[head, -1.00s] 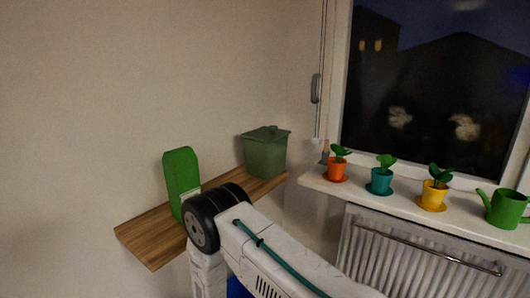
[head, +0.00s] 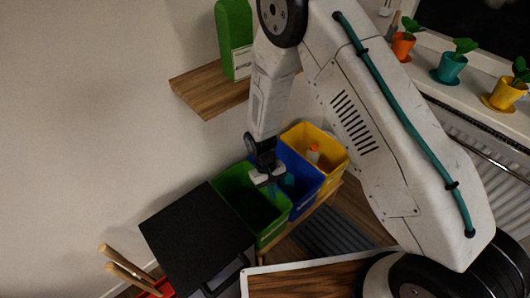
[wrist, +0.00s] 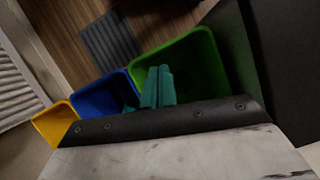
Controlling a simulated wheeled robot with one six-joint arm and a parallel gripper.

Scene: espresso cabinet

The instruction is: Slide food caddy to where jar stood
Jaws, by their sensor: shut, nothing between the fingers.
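My gripper (head: 287,182) hangs low over the open sorting bins, near the border of the green and blue ones. Its teal fingers (wrist: 157,87) are together and empty in the wrist view. The lidded green food caddy is not visible now; my arm covers the right part of the shelf in the head view. A tall green container (head: 235,38) with a pale label stands upright on the wooden shelf (head: 205,90), well above my gripper. I see no jar in either view.
Green (head: 240,195), blue (head: 300,175) and yellow (head: 325,150) bins stand in a row below the shelf. A black-topped stand (head: 195,235) is left of them. Potted plants (head: 450,66) line the windowsill above the radiator (head: 490,150). The shelf's left end is bare.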

